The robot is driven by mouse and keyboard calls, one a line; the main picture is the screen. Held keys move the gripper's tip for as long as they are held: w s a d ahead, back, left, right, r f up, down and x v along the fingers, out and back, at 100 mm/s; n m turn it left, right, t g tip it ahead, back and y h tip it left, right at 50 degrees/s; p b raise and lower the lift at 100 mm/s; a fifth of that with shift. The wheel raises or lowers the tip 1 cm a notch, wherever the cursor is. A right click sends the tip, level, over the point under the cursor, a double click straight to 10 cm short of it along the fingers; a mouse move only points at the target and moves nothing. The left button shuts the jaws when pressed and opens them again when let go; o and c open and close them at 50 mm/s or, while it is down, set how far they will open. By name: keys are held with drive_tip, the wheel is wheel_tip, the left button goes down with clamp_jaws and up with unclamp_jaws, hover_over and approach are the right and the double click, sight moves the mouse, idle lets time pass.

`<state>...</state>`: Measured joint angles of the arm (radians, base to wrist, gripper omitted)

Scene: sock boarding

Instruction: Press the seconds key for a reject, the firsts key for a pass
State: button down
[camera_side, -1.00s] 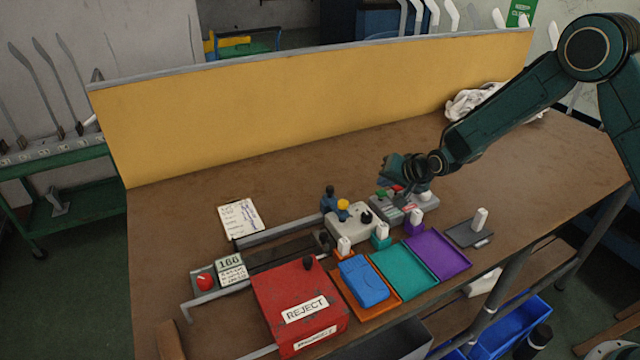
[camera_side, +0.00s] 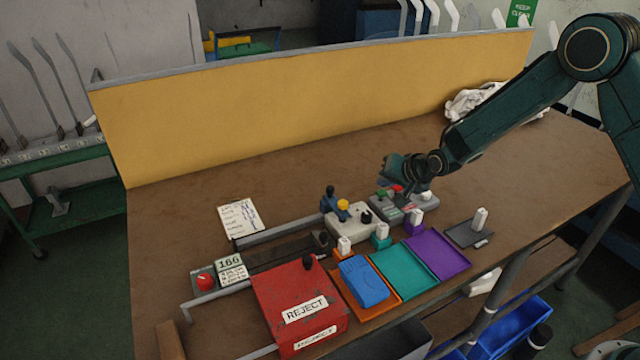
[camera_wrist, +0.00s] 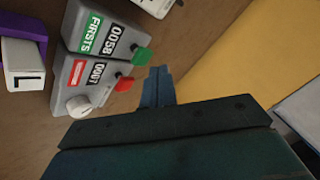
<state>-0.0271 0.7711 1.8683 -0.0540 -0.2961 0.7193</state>
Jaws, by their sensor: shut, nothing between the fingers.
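The firsts counter (camera_wrist: 95,30) is a grey box with a green label, a reading of 0058 and a green key (camera_wrist: 141,55). Beside it a second counter (camera_wrist: 90,80) has a red label, too small to read, a reading of 0007 and a red key (camera_wrist: 124,84). In the side view the green key (camera_side: 381,193) and red key (camera_side: 397,188) sit below my gripper (camera_side: 387,172). My gripper is shut and empty; its fingertips also show in the wrist view (camera_wrist: 157,76), beside both keys. I cannot tell whether they touch a key.
A red box (camera_side: 290,287) marked REJECT stands at the front. Orange (camera_side: 377,309), teal (camera_side: 412,283) and purple (camera_side: 445,262) trays lie beside it; a blue folded item (camera_side: 363,281) is in the orange one. A yellow panel (camera_side: 300,105) closes the back.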

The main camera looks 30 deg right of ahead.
sight(384, 194)
drive_tip(key=shift+f, duration=0.2)
idle(0.5)
drive_tip(key=shift+f, duration=0.25)
drive_tip(key=shift+f, duration=0.65)
idle(1.3)
drive_tip(key=shift+r, duration=1.1)
drive_tip(key=shift+r, duration=2.5)
